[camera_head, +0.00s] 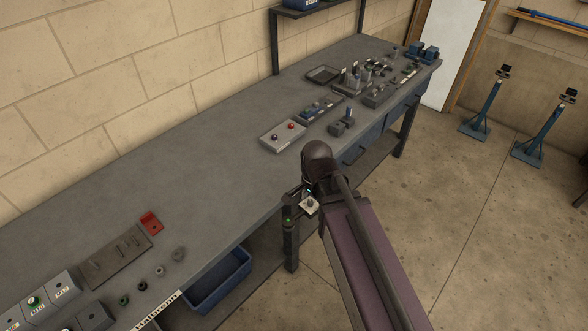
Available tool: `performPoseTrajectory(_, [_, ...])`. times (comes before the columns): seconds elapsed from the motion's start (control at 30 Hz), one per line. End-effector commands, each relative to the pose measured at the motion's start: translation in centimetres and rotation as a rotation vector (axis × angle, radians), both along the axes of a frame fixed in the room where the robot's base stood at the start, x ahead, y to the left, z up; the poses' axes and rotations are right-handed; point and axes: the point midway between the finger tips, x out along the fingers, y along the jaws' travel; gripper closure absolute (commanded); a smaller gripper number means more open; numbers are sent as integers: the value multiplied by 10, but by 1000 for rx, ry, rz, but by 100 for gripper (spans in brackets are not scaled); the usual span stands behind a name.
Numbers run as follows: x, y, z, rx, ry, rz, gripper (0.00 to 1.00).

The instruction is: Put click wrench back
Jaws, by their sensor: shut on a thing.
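My gripper (301,203) is at the end of my arm, in the middle of the view, close to the bench's front edge. It is shut on a dark, slim thing with small green marks (288,214), which looks like the click wrench. Much of it is hidden or merges with the dark bench leg behind, so its full length and tilt cannot be told. A small pale piece (311,206) shows beside the fingers. The grey workbench (200,165) runs from lower left to upper right.
A dark slotted board (115,256) and a red block (151,222) lie at the left, with small round parts and labelled boxes nearby. A blue bin (217,280) is below. The bench's middle is clear.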

Motion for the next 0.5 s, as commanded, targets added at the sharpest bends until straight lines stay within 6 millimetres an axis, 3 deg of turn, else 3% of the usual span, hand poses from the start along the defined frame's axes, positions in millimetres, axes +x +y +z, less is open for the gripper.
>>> performPoseTrajectory(0.17, [22,16,-12,0,0,18,84])
performPoseTrajectory(0.5, [83,73,-44,0,0,80,84])
